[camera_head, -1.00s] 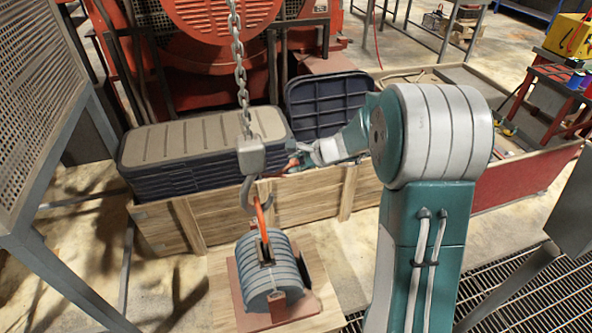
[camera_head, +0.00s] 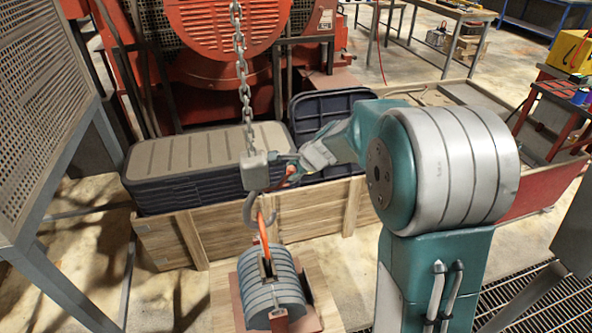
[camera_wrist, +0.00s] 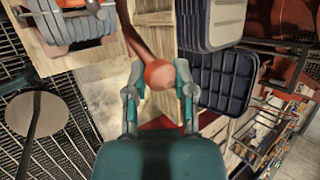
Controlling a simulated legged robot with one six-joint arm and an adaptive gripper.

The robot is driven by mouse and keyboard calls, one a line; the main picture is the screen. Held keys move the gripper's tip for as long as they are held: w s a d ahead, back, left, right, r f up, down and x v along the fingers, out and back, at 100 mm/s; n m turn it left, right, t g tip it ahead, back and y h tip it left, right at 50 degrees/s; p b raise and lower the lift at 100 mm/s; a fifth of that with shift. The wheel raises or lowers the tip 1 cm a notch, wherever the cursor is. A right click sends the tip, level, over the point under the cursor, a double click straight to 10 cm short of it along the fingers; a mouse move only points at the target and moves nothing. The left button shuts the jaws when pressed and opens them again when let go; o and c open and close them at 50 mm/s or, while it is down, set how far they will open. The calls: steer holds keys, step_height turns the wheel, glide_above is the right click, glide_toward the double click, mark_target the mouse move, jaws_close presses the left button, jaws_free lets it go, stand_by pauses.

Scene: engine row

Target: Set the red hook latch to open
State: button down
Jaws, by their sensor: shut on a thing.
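The red hook latch (camera_head: 286,178) is a thin red lever beside the grey crane hook (camera_head: 250,212), partly hidden by my gripper. In the wrist view its round red knob (camera_wrist: 158,74) sits between my fingertips, with a dark reddish rod running up and left from it. My gripper (camera_head: 293,164) is just right of the hook's grey block and shut on the knob; its fingers also show in the wrist view (camera_wrist: 158,92). The hook hangs from a chain (camera_head: 243,85), above a grey ribbed load (camera_head: 270,288) with an orange loop (camera_head: 264,240) on top.
A wooden crate (camera_head: 230,237) with dark lidded bins (camera_head: 205,165) stands behind the hook. A red machine (camera_head: 230,40) is farther back. A perforated metal panel on legs (camera_head: 40,120) stands at left, and a red-framed stand (camera_head: 555,110) at right.

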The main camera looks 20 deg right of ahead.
steer(key=shift+a, duration=0.35)
steer(key=shift+c, duration=2.4)
jaws_free()
steer(key=shift+o, duration=0.4)
steer(key=shift+a+r, duration=0.1)
steer(key=shift+a, duration=0.25)
steer(key=shift+s+d+r, duration=0.2)
steer(key=shift+d+r, duration=0.05)
steer(key=shift+d, duration=0.15)
steer(key=v, duration=1.1)
steer(key=shift+a, duration=0.25)
steer(key=shift+s, duration=0.1)
steer(key=shift+a, duration=0.1)
